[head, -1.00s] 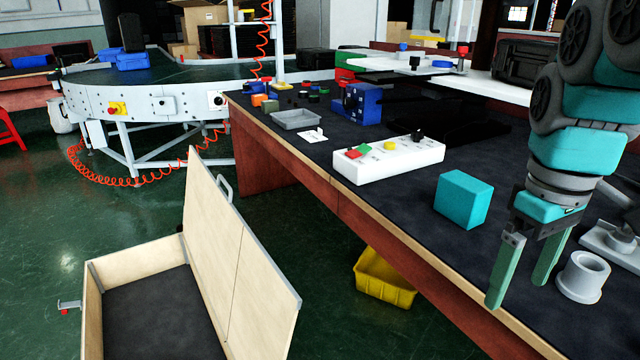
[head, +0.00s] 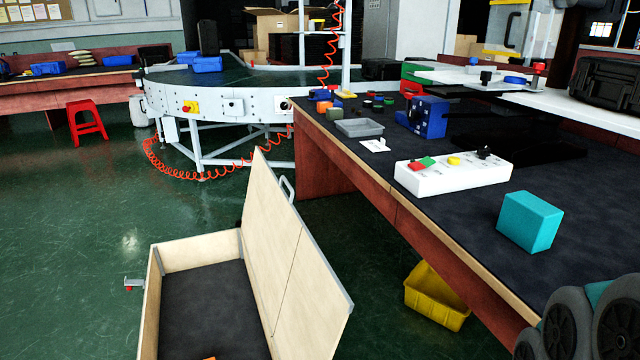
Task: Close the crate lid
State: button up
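The wooden crate (head: 202,250) stands open on the green floor at the lower left of centre. Its dark inner floor shows, with a small orange thing at the bottom picture edge. The crate lid (head: 290,255) is raised nearly upright along the crate's right side, with a metal handle (head: 287,187) on its outer face. A latch (head: 133,284) sticks out at the crate's left side. My gripper is out of view; only part of my arm shows at the lower right, over the table. Nothing touches the lid in view.
A dark-topped workbench (head: 420,240) runs along the right, bearing a teal block (head: 529,221) and a white button box (head: 453,174). A yellow bin (head: 435,297) sits below it. A curved conveyor (head: 235,105) and red stool (head: 86,121) stand behind. Floor left of the crate is clear.

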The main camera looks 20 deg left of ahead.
aim_at(308, 309)
jog(key=i+u, duration=0.15)
jog(key=u, duration=0.35)
jog(key=i+l+u, duration=0.15)
jog(key=u, duration=0.3)
jog(key=i+l+u, duration=0.15)
jog(key=u, duration=0.35)
